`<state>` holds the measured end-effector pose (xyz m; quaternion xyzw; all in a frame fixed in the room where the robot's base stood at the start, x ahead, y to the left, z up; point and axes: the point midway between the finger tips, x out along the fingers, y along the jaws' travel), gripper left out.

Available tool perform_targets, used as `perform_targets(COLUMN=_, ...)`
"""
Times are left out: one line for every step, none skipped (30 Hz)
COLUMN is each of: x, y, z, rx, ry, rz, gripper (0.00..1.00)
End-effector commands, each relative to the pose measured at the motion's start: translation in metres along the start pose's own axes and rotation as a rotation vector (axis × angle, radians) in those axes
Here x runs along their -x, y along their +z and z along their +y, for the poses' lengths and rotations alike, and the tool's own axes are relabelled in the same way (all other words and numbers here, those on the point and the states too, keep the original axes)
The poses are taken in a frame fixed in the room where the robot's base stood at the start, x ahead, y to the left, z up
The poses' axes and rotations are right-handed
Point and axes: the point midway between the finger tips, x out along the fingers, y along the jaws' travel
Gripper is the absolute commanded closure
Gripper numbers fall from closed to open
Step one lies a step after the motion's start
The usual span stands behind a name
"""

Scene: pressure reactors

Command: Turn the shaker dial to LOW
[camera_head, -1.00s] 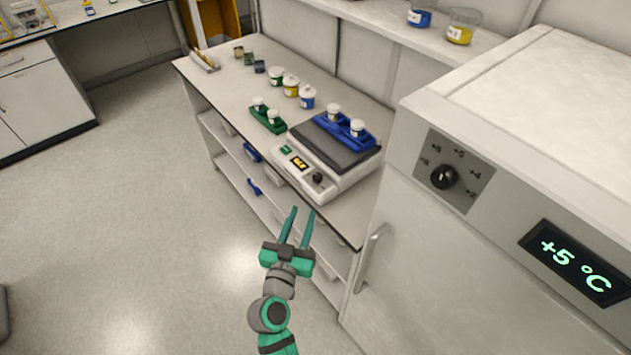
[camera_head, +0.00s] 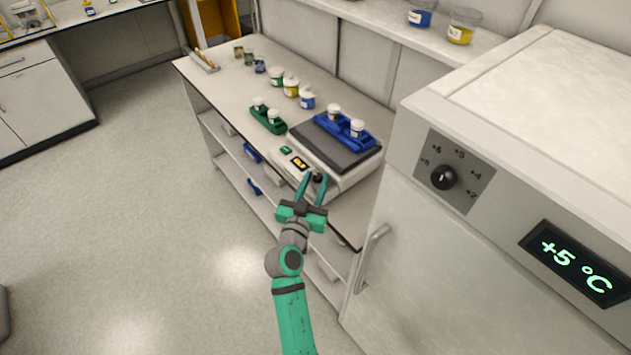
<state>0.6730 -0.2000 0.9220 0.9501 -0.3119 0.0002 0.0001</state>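The shaker (camera_head: 343,184) is a white box with a dark top plate on the bench. Its front panel has a green button (camera_head: 286,150), a small lit display (camera_head: 299,163) and a black dial (camera_head: 318,177). The dial's pointer and markings are too small to read. My gripper (camera_head: 314,178) is at the front panel with its fingers apart, one on each side of the dial. I cannot tell whether the fingers touch it. A blue rack (camera_head: 345,133) with two white-capped jars sits on the shaker plate.
A green rack (camera_head: 268,120) with white-capped jars stands left of the shaker, with several more jars behind. A white cabinet with a black knob (camera_head: 443,177), a "+5 °C" display (camera_head: 573,263) and a door handle (camera_head: 371,257) stands close on the right.

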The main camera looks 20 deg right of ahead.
Motion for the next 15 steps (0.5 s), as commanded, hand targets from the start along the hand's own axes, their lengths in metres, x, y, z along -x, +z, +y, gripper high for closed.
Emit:
perform_targets(x=-0.0015, y=0.0000, z=0.0002, rx=0.000, ry=0.000, rz=0.000, gripper=0.69)
perform_targets(x=-0.0020, y=0.0001, z=0.0003, rx=0.000, ry=0.000, rz=0.000, gripper=0.69)
perform_targets(x=-0.0023, y=0.0001, z=0.0003, rx=0.000, ry=0.000, rz=0.000, gripper=0.69)
perform_targets(x=-0.0024, y=0.0002, z=0.0002, rx=0.000, ry=0.000, rz=0.000, gripper=0.69)
perform_targets(x=-0.0024, y=0.0002, z=0.0002, rx=0.000, ry=0.000, rz=0.000, gripper=0.69)
perform_targets(x=-0.0023, y=0.0002, z=0.0002, rx=0.000, ry=0.000, rz=0.000, gripper=0.69)
perform_targets(x=-0.0023, y=0.0002, z=0.0002, rx=0.000, ry=0.000, rz=0.000, gripper=0.69)
perform_targets(x=-0.0022, y=0.0002, z=0.0001, rx=0.000, ry=0.000, rz=0.000, gripper=0.69)
perform_targets(x=-0.0022, y=0.0002, z=0.0001, rx=0.000, ry=0.000, rz=0.000, gripper=0.69)
perform_targets(x=-0.0022, y=0.0002, z=0.0001, rx=0.000, ry=0.000, rz=0.000, gripper=0.76)
perform_targets(x=-0.0021, y=0.0002, z=0.0001, rx=0.000, ry=0.000, rz=0.000, gripper=0.84)
perform_targets(x=-0.0021, y=0.0002, z=0.0001, rx=0.000, ry=0.000, rz=0.000, gripper=0.93)
perform_targets(x=-0.0021, y=0.0002, z=0.0000, rx=0.000, ry=0.000, rz=0.000, gripper=1.00)
perform_targets(x=-0.0021, y=0.0002, z=0.0001, rx=0.000, ry=0.000, rz=0.000, gripper=1.00)
perform_targets(x=-0.0021, y=0.0002, z=0.0000, rx=0.000, ry=0.000, rz=0.000, gripper=1.00)
